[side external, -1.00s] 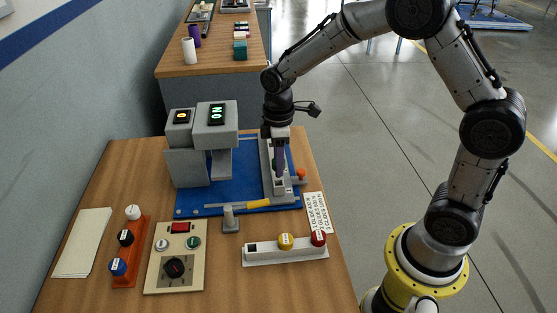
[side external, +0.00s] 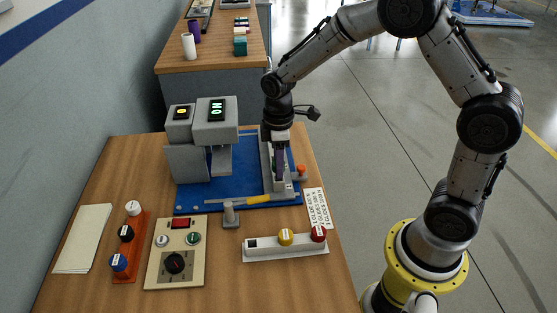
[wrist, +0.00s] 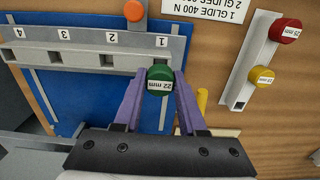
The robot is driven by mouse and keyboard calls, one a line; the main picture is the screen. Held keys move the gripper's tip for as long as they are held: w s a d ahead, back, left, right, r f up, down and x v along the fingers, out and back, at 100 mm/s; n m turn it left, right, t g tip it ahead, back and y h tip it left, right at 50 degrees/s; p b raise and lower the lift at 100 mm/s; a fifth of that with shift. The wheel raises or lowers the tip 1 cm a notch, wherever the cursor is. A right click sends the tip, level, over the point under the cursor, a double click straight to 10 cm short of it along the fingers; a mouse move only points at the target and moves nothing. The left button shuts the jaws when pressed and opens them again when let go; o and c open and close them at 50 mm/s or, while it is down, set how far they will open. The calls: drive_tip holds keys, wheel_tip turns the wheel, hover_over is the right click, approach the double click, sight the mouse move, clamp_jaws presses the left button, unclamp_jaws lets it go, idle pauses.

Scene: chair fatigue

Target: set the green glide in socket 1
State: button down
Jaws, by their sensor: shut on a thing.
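The green glide (wrist: 160,73), labelled 22 mm, is between the purple fingers of my gripper (wrist: 160,85) in the wrist view. My gripper is shut on it. The glide is over the end of the grey rail (wrist: 85,52) marked 1 and covers socket 1. I cannot tell whether it is above the socket or partly in it. The sockets marked 2, 3 and 4 look like empty square holes. In the side view my gripper (side external: 279,172) points down at the rail on the blue base, and the glide is hidden there.
An orange knob (wrist: 134,10) stands beside the rail near socket 1. A grey rack (side external: 262,252) holds a yellow glide (side external: 286,237) and a red glide (side external: 318,233). A grey machine with displays (side external: 216,120) stands left of my gripper. A control panel (side external: 175,255) is at the front.

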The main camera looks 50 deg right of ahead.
drive_tip(key=shift+f, duration=1.05)
drive_tip(key=shift+c, duration=2)
unclamp_jaws()
wheel_tip(320, 180, up, 14)
